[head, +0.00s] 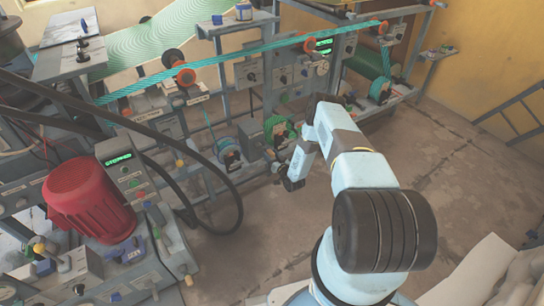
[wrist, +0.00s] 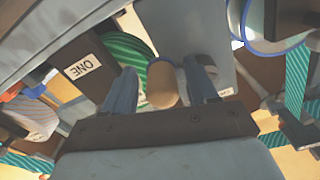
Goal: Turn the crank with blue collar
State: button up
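In the wrist view, a tan rounded knob (wrist: 162,84), apparently a crank handle, lies between the two fingers of my gripper (wrist: 160,88). The fingers look apart, with a narrow gap on each side of the knob. Behind it is a green striped spool (wrist: 127,50).
A plate labelled "ONE" (wrist: 82,67) is left of the fingers. A blue-rimmed spool (wrist: 272,45) is at the upper right. In the head view, a red motor (head: 88,200) and black hoses (head: 232,190) stand left.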

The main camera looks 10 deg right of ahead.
jog(key=shift+d, duration=0.1)
grip_shut()
dwell(0.3)
jog(key=shift+f+m, duration=0.1)
jog(key=shift+m, duration=0.2)
